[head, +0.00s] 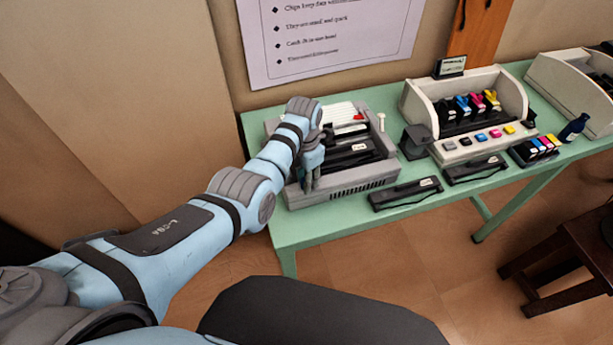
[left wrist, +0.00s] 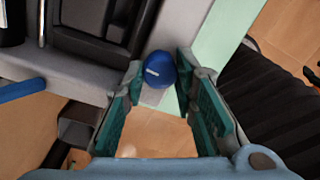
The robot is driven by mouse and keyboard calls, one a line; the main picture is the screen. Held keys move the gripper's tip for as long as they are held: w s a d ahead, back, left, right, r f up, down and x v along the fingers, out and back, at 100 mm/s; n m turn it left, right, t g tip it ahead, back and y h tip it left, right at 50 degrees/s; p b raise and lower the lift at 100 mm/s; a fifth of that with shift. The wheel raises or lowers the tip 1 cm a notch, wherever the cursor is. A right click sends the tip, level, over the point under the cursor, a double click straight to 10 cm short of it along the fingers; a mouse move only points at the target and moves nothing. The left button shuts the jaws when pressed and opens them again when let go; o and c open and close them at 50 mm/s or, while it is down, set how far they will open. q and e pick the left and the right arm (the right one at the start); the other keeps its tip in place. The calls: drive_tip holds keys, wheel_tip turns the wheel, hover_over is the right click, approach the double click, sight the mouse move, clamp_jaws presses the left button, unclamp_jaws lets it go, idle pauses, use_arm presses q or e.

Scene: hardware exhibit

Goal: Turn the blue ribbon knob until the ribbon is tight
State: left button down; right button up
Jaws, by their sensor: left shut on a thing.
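The blue ribbon knob (left wrist: 158,70), round with a small white mark, sits at the edge of a grey machine in the left wrist view. My left gripper (left wrist: 160,73) has its teal-padded fingers on both sides of the knob and is shut on it. In the head view my left gripper (head: 308,180) reaches down at the left front of the grey printer (head: 345,187), and hides the knob there. A black ribbon cartridge (head: 350,154) lies in the printer. I cannot tell how tight the ribbon is. My right gripper is not in view.
Two black cartridges (head: 405,193) (head: 475,168) lie along the front of the green table (head: 330,220). A wooden stool (head: 565,245) is at the far right.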

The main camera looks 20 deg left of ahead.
use_arm(q)
drive_tip(key=m+p, duration=0.1)
drive_tip(key=m, duration=0.2)
drive_tip(key=shift+r+m, duration=0.1)
drive_tip(key=shift+m, duration=0.3)
drive_tip(key=m, duration=0.4)
drive_tip(key=shift+w+m, duration=0.1)
drive_tip(key=shift+m, duration=0.2)
drive_tip(key=m, duration=0.4)
drive_tip(key=shift+m+p, duration=0.3)
drive_tip(key=shift+p, duration=0.05)
drive_tip(key=m, duration=0.9)
drive_tip(key=shift+w+m+p, duration=0.1)
drive_tip(key=shift+m+p, duration=0.3)
drive_tip(key=m, duration=0.4)
drive_tip(key=shift+m+y, duration=0.3)
drive_tip(key=m+p, duration=0.1)
drive_tip(key=m, duration=0.3)
drive_tip(key=shift+d+r, duration=0.1)
drive_tip(key=shift+m+t, duration=0.3)
drive_tip(key=shift+m, duration=1.6)
